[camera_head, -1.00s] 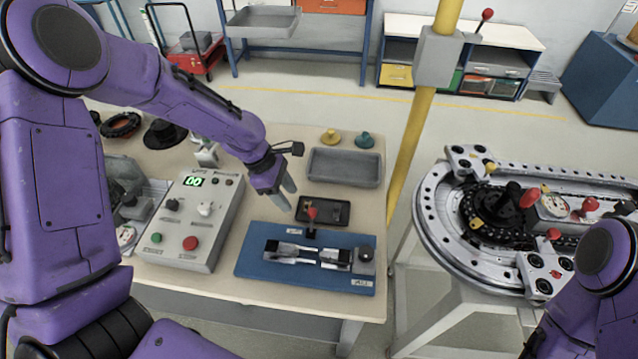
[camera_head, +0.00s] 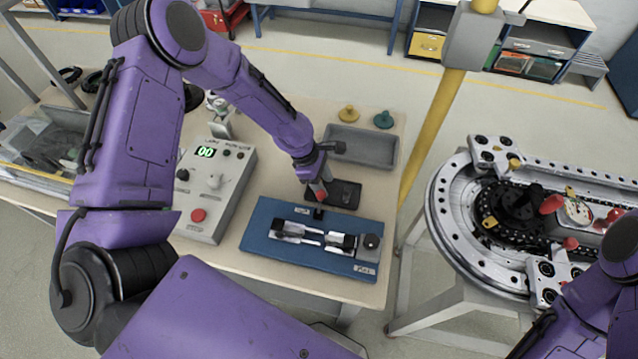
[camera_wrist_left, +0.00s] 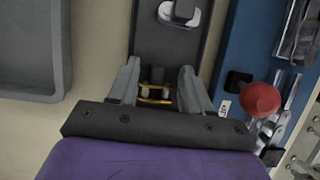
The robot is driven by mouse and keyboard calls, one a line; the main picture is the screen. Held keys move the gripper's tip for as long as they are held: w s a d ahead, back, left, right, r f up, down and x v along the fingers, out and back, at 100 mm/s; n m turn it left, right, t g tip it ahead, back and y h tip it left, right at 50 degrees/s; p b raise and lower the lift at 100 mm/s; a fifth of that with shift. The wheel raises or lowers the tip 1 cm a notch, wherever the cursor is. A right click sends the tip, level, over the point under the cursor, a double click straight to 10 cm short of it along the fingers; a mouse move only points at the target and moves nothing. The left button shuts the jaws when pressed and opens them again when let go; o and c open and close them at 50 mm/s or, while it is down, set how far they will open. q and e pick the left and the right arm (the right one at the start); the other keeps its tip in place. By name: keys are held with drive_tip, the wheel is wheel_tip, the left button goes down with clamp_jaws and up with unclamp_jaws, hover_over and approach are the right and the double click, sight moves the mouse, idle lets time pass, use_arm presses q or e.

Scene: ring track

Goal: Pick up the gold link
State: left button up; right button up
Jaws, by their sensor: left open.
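The gold link (camera_wrist_left: 154,93) lies in a small dark tray (camera_wrist_left: 168,45) in the left wrist view. It shows as gold bars with small pale and dark parts. My left gripper (camera_wrist_left: 158,86) is open, with one finger on each side of the gold link. No clear contact shows. In the head view my left gripper (camera_head: 319,189) is down at the left end of the dark tray (camera_head: 347,195), and the gold link cannot be made out there. My right gripper is out of view; only part of that arm shows at the lower right.
A silver link (camera_wrist_left: 180,12) lies farther along the dark tray. A blue fixture (camera_head: 262,241) with a red knob (camera_wrist_left: 261,98) stands close beside it. A grey bin (camera_head: 386,160) is behind, a control box (camera_head: 224,190) at left, and a ring track (camera_head: 445,220) at right.

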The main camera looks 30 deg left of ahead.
use_arm(q)
drive_tip(key=shift+s+r, duration=0.1)
drive_tip(key=shift+s, duration=0.2)
drive_tip(key=shift+w, duration=0.1)
drive_tip(key=c, duration=0.8)
